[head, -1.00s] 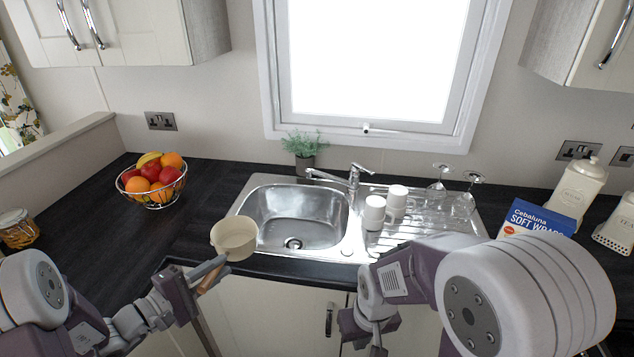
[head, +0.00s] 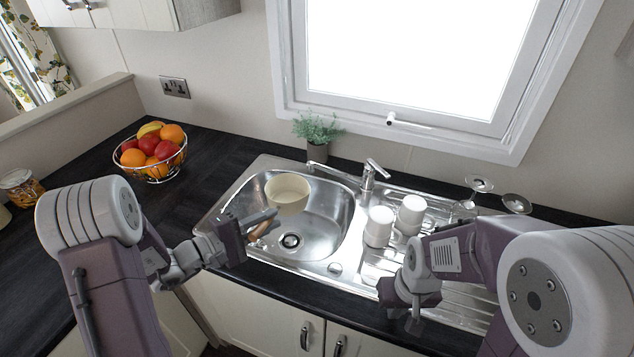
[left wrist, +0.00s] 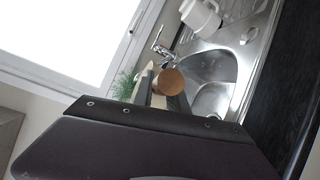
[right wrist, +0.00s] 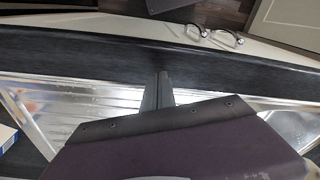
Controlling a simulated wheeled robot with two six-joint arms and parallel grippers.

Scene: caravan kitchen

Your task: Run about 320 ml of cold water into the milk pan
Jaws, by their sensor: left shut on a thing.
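The cream milk pan (head: 288,194) is upright in the head view, above the left part of the sink basin (head: 330,222). Its inside looks empty. My left gripper (head: 262,226) is shut on its wooden handle (head: 264,232), whose round end shows in the left wrist view (left wrist: 168,82). The chrome tap (head: 368,178) stands behind the basin, its spout reaching left near the pan's far right side. I cannot tell whether the spout end is over the pan. No water stream shows. My right gripper (head: 414,320) is at the counter's front edge, empty; its fingers (right wrist: 158,90) look closed together.
White mugs (head: 379,227) stand on the drainer right of the basin, with upturned glasses (head: 468,200) behind. A potted plant (head: 317,135) stands behind the sink. A fruit bowl (head: 153,155) is at the back left.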

